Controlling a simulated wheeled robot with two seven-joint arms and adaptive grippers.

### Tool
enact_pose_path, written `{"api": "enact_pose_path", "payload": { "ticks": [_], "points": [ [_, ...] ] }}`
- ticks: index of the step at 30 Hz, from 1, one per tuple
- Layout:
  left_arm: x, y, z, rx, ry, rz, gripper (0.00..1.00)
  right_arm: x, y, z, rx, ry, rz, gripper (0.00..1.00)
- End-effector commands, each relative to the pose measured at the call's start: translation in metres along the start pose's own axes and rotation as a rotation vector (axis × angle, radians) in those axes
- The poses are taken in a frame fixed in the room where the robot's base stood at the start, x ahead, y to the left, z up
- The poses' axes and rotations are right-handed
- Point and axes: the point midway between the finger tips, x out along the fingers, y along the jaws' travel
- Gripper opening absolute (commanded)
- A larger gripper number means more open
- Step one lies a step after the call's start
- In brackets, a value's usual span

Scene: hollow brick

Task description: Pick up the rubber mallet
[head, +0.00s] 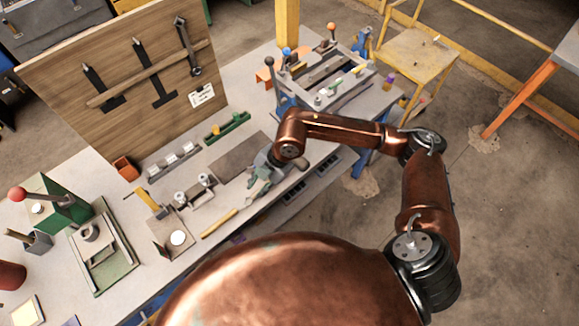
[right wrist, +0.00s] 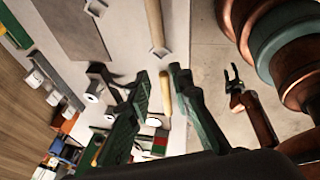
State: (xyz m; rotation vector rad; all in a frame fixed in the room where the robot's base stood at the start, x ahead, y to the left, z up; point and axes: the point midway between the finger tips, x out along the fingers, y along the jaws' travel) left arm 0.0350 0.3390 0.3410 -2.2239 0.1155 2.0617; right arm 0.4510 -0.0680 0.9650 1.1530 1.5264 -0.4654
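A light wooden handle (head: 219,223), apparently the rubber mallet's, lies near the bench's front edge in the head view. It also seems to show as a short wooden handle (right wrist: 165,92) in the right wrist view; I cannot make out a rubber head. My right gripper (head: 255,189) is above the bench, just beyond the handle. In the right wrist view my right gripper (right wrist: 158,88) is open, its green fingers apart with nothing gripped. My left gripper (right wrist: 232,76) shows small in the right wrist view, its prongs apart; it is not in the head view.
Metal pieces with knobs (head: 195,188) and a grey mat (head: 238,158) lie beside the handle. A tool board (head: 130,80) stands along the back, and a green press (head: 60,205) is at left. A metal frame fixture (head: 325,75) stands at the far end. Another wooden handle (right wrist: 155,25) shows above.

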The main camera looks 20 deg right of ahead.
Motion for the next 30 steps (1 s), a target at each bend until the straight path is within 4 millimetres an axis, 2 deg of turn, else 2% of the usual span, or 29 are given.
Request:
{"api": "enact_pose_path", "payload": {
  "ticks": [1,3,7,9,17,24,30],
  "points": [
    [0.0,0.0,0.0,0.0,0.0,0.0,0.4,-0.008,-0.001,0.032,0.031,-0.111,-0.026,0.2],
    [0.0,0.0,0.0,0.0,0.0,0.0,0.4,-0.017,-0.004,0.064,0.076,-0.228,-0.052,0.2],
    [-0.001,0.0,0.0,-0.001,0.001,0.0,0.4,-0.028,-0.007,0.097,0.128,-0.343,-0.07,0.2],
    [-0.001,-0.001,0.0,-0.001,0.001,-0.001,0.4,-0.025,-0.009,0.104,0.139,-0.363,-0.074,0.2],
    [-0.002,-0.001,-0.001,-0.001,0.001,-0.001,0.4,0.001,-0.011,0.112,0.137,-0.362,-0.074,0.2],
    [-0.005,-0.001,-0.001,-0.001,0.001,-0.001,0.4,0.033,-0.016,0.122,0.138,-0.359,-0.075,0.2],
    [-0.005,-0.002,-0.001,-0.001,0.001,-0.002,0.4,0.042,-0.017,0.126,0.136,-0.359,-0.072,0.2]
  ]
}}
